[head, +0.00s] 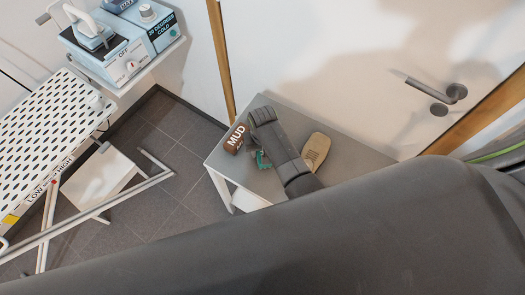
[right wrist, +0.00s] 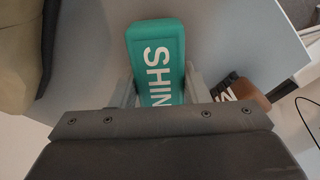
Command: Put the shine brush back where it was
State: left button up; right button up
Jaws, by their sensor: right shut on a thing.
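The shine brush is a teal block with white letters reading "SHIN" in the right wrist view (right wrist: 158,58). It lies between the two fingers of my right gripper (right wrist: 158,88), which is shut on it. In the head view only a small teal part of the brush (head: 263,160) shows beside my dark right gripper (head: 257,152), over the grey bench top (head: 360,156). Whether the brush touches the bench top I cannot tell. My left gripper is not in view.
A brown brush marked "MUD" (head: 236,138) lies near the bench's left edge, close to my gripper. A tan shoe-like thing (head: 316,151) lies to the right. An ironing board (head: 40,135) stands left. My dark arm hides the front.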

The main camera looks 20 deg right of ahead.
jog(key=shift+f, duration=0.1)
jog(key=o, duration=1)
notch_tip(320, 180, up, 10)
jog(key=p, duration=1)
jog(key=shift+s+p, duration=0.15)
jog(key=shift+p, duration=0.25)
notch_tip(320, 180, up, 2)
jog(key=shift+r, duration=0.15)
